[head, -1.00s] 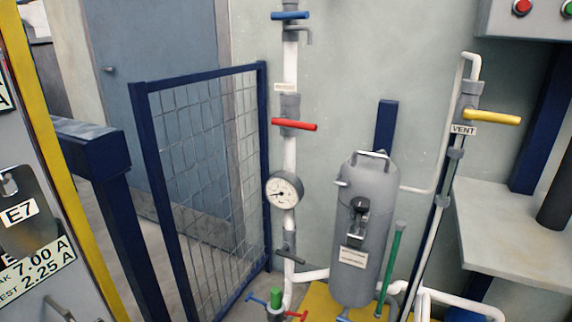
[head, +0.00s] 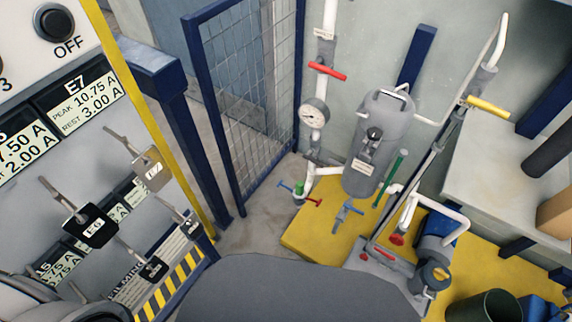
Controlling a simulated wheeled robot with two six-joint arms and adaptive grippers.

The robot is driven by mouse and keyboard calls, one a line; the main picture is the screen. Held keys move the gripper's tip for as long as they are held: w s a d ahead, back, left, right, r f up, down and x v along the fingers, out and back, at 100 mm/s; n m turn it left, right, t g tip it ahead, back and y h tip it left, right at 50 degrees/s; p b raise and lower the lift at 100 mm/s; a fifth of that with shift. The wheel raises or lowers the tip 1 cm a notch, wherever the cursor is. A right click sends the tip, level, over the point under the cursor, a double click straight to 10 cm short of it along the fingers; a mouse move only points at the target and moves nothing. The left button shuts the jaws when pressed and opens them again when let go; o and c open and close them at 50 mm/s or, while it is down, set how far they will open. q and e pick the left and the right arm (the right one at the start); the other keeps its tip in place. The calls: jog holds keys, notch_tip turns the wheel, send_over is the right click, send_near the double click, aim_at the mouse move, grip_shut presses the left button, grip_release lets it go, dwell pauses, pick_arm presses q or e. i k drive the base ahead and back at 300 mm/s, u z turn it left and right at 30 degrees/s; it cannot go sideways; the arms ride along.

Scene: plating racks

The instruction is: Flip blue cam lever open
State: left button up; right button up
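A fitting with a green part (head: 299,190) stands low by the white pipe, at the edge of the yellow floor plate. A thin blue lever (head: 286,187) sticks out to its left and a red lever (head: 314,201) to its right. The blue one looks like the cam lever; it is too small to tell whether it is open or shut. Another blue handle (head: 348,208) is on a grey fitting just to the right, on the yellow plate. Neither of my grippers is in view.
A blue mesh gate (head: 243,100) stands left of the pipe. A grey tank (head: 380,145) and green rod (head: 398,165) stand behind the fittings; a pump (head: 435,255) is at right. A labelled panel (head: 75,160) fills the left. Bare floor (head: 262,208) lies before the gate.

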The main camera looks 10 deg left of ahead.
aim_at(280, 182)
jog(key=k, duration=1.25)
jog(key=z, duration=0.7)
jog(key=i, duration=1.75)
jog(key=u, duration=0.5)
